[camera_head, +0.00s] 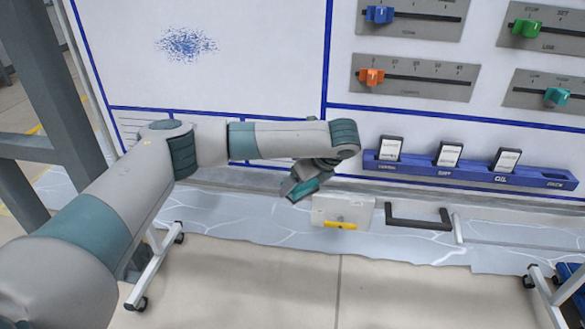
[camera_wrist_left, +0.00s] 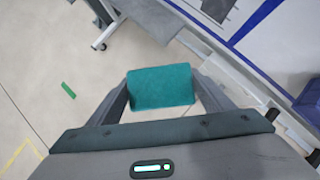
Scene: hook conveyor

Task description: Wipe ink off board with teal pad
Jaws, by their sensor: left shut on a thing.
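The white board (camera_head: 260,60) stands upright at the upper left of the head view, framed by blue lines. A patch of blue speckled ink (camera_head: 187,44) is on its upper part. My left gripper (camera_head: 305,186) is low in front of the board, right of the ink and well below it. In the left wrist view, my left gripper (camera_wrist_left: 160,92) is shut on the teal pad (camera_wrist_left: 160,86), which sits between the two fingers. The pad is apart from the board. My right gripper is in neither view.
A blue rack (camera_head: 470,172) with several cards is at the right. Sliders with coloured knobs (camera_head: 380,14) are above it. A pale box with a yellow handle (camera_head: 342,212) and a dark handle (camera_head: 418,217) are below the board. A grey post (camera_head: 50,80) stands at the left.

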